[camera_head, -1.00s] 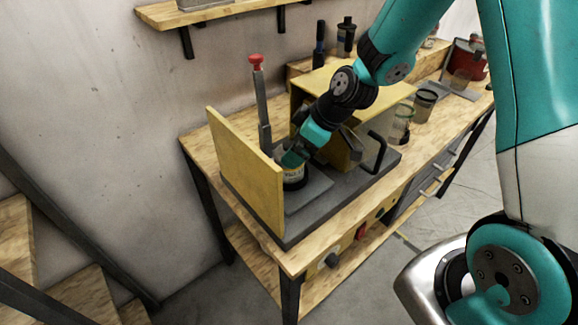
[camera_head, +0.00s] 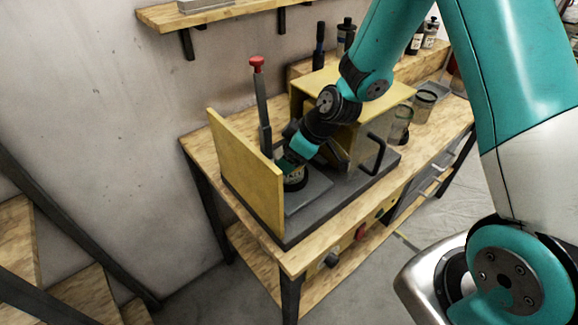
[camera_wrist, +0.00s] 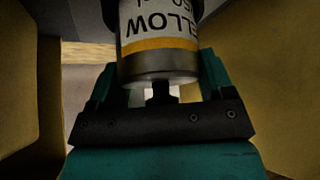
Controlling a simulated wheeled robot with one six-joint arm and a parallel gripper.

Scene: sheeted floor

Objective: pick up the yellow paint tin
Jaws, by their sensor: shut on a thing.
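The yellow paint tin (camera_wrist: 158,35) fills the top middle of the wrist view. It has a white label with upside-down "YELLOW" lettering, a yellow band and a dark metal rim. My gripper (camera_wrist: 158,88) is shut on it, one teal finger on each side. In the head view the tin (camera_head: 295,179) shows only in part below my gripper (camera_head: 292,163), over the grey base of the yellow machine. Whether the tin touches the base cannot be told.
A yellow panel (camera_head: 246,172) stands close left of the tin, and a yellow housing (camera_head: 325,85) stands to its right. A red-knobbed lever (camera_head: 262,105) rises behind. A black handle (camera_head: 376,150) and glass jars (camera_head: 401,122) are further right on the wooden bench (camera_head: 200,150).

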